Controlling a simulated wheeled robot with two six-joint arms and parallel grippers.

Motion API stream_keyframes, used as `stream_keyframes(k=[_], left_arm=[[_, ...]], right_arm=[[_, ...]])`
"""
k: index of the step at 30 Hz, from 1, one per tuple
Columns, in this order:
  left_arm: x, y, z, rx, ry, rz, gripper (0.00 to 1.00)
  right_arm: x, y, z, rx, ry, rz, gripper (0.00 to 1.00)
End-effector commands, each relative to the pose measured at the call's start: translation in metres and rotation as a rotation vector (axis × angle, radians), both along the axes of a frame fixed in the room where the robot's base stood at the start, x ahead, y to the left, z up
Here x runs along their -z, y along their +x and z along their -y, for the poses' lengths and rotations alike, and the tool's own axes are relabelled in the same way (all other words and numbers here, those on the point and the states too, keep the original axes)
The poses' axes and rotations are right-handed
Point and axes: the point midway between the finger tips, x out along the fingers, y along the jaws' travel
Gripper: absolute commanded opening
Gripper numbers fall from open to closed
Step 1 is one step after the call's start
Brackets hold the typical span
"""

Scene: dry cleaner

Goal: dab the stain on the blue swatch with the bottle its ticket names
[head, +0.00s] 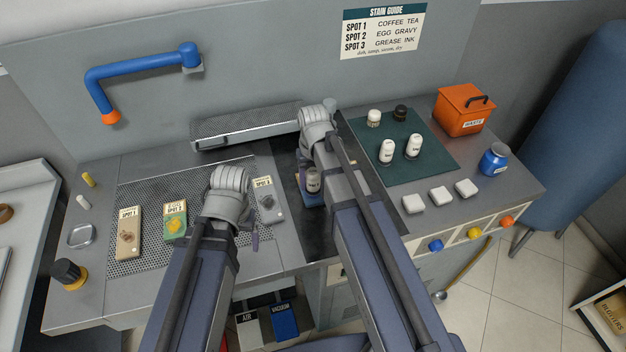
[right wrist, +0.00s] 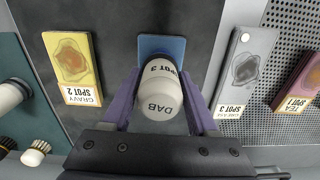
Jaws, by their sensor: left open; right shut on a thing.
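A white bottle lettered "SPOT 3" and "DAB" (right wrist: 158,92) is between the purple fingers of my right gripper (right wrist: 160,103), which is shut on it. In the head view the bottle (head: 313,181) is partly behind my right arm. The blue swatch (right wrist: 166,46) lies on the dark strip beneath the bottle; a blue edge shows in the head view. Its stain and ticket are hidden by the bottle and gripper. I cannot tell whether the bottle touches the swatch. My left gripper (head: 252,232) is open, low near the grey swatch (head: 271,209), mostly hidden by its own arm.
Beige (head: 129,240) and green (head: 175,226) swatches lie on the perforated plate. Other bottles (head: 386,151) stand on the teal mat (head: 428,166), with an orange waste box (head: 460,115) behind. The stain guide (head: 383,31) lists Spots 1 to 3.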

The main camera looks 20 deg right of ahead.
Motion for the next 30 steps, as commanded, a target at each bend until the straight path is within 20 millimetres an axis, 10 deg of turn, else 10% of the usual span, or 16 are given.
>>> stream_keyframes(k=[30], left_arm=[[0.0073, 0.0000, 0.0000, 0.000, 0.000, 0.000, 0.82]], right_arm=[[0.0074, 0.0000, 0.0000, 0.000, 0.000, 0.000, 0.04]])
